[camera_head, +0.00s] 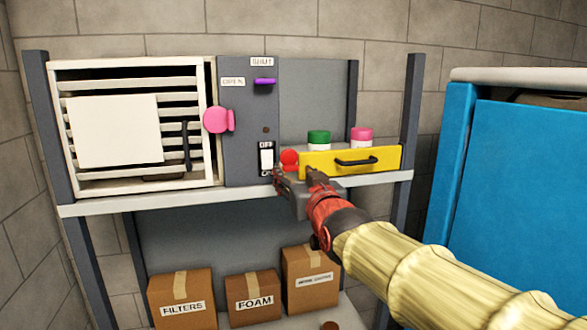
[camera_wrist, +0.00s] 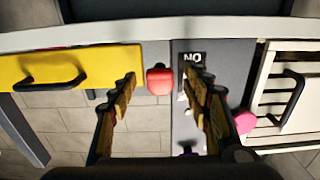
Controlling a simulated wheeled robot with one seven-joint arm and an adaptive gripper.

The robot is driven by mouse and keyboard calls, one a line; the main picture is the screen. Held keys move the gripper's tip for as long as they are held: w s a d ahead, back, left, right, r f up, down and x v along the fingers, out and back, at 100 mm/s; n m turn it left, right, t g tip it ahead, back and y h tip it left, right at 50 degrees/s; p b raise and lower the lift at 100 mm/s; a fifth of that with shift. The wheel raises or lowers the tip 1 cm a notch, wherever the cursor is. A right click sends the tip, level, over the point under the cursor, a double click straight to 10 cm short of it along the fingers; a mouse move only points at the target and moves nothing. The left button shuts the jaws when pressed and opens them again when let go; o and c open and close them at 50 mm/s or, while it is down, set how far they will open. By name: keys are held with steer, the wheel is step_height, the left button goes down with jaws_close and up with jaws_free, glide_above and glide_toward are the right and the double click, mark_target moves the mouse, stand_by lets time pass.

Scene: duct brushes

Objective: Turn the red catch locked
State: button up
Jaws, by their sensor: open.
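The red catch (camera_head: 289,157) is a small rounded knob with a tab, at the left end of the yellow drawer (camera_head: 335,162), beside the grey panel. In the wrist view, which looks upside down, the red catch (camera_wrist: 159,80) appears between my two fingertips. My gripper (camera_head: 296,175) is open and empty, just in front of and below the catch in the head view. In the wrist view my gripper (camera_wrist: 160,76) has a finger on each side of the catch, apart from it. How much depth lies between them is unclear.
The grey panel (camera_head: 236,150) carries an OFF switch (camera_head: 266,158), a pink catch (camera_head: 217,120) and a purple lever (camera_head: 264,81). A white louvred door (camera_head: 200,165) is at left. A blue cabinet (camera_head: 520,200) is at right.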

steer(key=shift+x, duration=0.95)
steer(key=shift+c, duration=1)
steer(key=c, duration=0.9)
